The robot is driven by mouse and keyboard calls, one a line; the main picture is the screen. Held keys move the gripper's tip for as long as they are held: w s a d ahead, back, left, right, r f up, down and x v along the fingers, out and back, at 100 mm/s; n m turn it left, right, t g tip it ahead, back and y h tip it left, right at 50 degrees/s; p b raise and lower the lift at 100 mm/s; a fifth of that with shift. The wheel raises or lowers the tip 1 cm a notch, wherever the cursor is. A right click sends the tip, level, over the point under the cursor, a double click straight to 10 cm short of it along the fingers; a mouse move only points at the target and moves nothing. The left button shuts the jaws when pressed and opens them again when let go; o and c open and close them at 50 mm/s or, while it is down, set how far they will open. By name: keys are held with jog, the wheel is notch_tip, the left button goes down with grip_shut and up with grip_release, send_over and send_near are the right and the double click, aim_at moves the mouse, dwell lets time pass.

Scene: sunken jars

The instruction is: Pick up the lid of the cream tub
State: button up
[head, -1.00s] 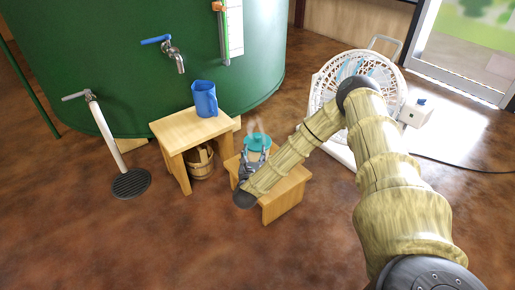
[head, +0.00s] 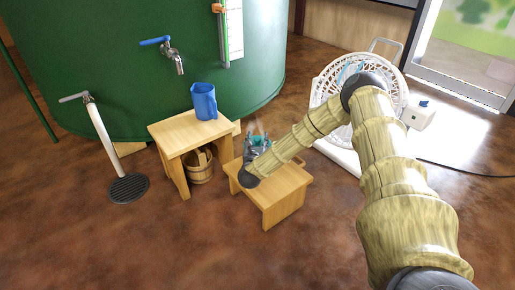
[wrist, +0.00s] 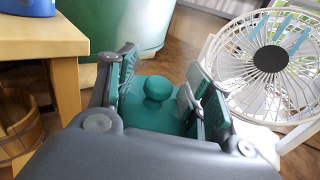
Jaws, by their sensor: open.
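The teal lid (wrist: 158,88) with its round knob lies between the two fingers in the wrist view. In the head view a little of the lid (head: 264,137) shows behind my gripper (head: 257,148), above the low wooden stool. My gripper (wrist: 161,68) is open, with one finger on each side of the knob and a gap around it. The cream tub's body is hidden behind the gripper and under the lid.
The low stool (head: 283,192) stands beside a taller wooden stool (head: 170,134) with a blue jug (head: 204,101). A wooden bucket (head: 200,170) sits below. A white fan (head: 330,88) stands to the right, and a green tank (head: 110,75) behind.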

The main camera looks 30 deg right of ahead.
jog(key=shift+w+d, duration=0.1)
jog(key=shift+d, duration=0.05)
grip_shut()
